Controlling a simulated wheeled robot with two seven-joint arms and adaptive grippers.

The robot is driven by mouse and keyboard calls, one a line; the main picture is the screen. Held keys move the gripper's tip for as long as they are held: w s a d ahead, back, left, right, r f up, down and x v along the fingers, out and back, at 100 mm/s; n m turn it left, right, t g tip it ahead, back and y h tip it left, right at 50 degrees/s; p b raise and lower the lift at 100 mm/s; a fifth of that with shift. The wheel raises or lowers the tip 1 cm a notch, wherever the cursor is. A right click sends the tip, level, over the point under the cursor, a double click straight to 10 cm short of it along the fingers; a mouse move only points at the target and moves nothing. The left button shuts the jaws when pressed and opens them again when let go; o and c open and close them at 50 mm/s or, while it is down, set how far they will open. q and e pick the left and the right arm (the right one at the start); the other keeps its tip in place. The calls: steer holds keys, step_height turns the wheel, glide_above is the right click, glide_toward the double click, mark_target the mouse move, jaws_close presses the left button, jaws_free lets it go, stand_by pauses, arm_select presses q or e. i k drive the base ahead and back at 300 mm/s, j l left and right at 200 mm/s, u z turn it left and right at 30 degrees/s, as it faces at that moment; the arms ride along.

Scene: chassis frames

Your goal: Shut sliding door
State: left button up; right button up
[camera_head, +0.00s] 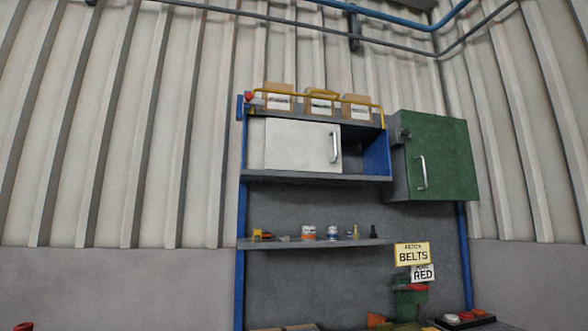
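The white sliding door (298,146) is a flat panel in the upper compartment of a blue and grey shelf unit. A vertical metal handle (336,147) sits near its right edge. The door covers the left and middle of the compartment. To its right the compartment is open, showing the blue inner side wall (376,155). A narrow strip at its left also looks uncovered. Neither of my grippers is in view.
A green cabinet (440,158) with its own handle hangs right of the compartment. Boxes (320,103) stand on top behind a yellow rail (300,96). Small items line the lower shelf (290,244). Signs (412,254) and more items are at lower right.

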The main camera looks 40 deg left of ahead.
mark_target(292, 145)
steer(key=l+u, duration=0.1)
steer(key=u, duration=0.35)
steer(key=l+u, duration=0.1)
steer(key=u, duration=0.4)
steer(key=l+u, duration=0.1)
steer(key=u, duration=0.35)
steer(key=i+l, duration=0.05)
